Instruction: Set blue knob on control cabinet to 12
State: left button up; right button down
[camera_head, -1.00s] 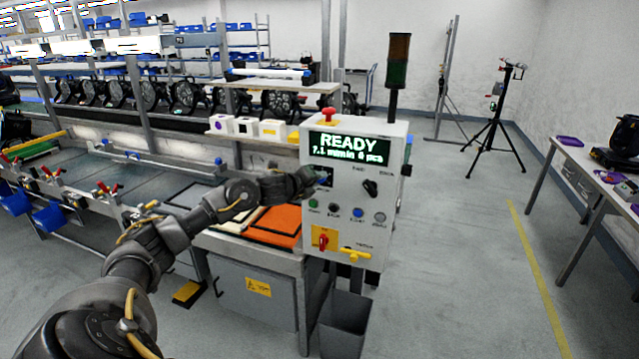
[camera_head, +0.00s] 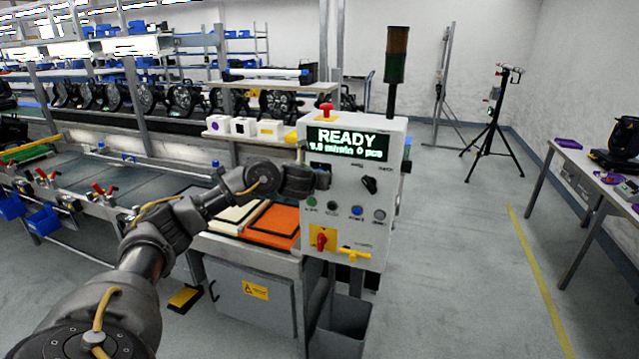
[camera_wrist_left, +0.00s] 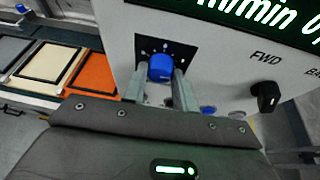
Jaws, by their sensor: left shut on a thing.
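The control cabinet (camera_head: 345,225) is a light grey box with a dark display (camera_head: 342,140) that reads READY, with a smaller line below it that seems to read 9.8 m/min 0 pcs. The blue knob (camera_wrist_left: 161,67) sits on a dark square plate on the cabinet front in the left wrist view. My left gripper (camera_wrist_left: 160,82) is shut on the blue knob, one finger on each side. In the head view my left gripper (camera_head: 318,180) hides the knob. My right gripper is not in view.
A black FWD selector (camera_head: 369,184) is right of the knob. Below are several round buttons, a red-on-yellow switch (camera_head: 322,238) and a yellow handle (camera_head: 353,254). A red emergency button (camera_head: 326,110) tops the cabinet. A grey bin (camera_head: 345,325) stands below. Open floor lies to the right.

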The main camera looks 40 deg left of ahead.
pick_arm(q)
jog(key=shift+w+d+f+m+y+b, duration=0.1)
jog(key=shift+m+y+b, duration=1.1)
jog(key=shift+m+b, duration=1.2)
jog(key=shift+d+m+y+b, duration=0.1)
jog(key=shift+m+y+b, duration=1.2)
jog(key=shift+b, duration=2.05)
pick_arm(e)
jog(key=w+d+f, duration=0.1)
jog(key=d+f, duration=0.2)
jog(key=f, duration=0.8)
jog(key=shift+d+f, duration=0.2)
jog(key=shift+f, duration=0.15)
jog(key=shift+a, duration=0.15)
pick_arm(q)
jog(key=o, duration=0.7)
jog(key=shift+o, duration=1)
jog(key=shift+w, duration=0.1)
jog(key=shift+o, duration=0.3)
jog(key=shift+f, duration=0.1)
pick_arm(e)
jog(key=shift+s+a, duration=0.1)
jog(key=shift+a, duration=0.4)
pick_arm(q)
jog(key=shift+d, duration=0.1)
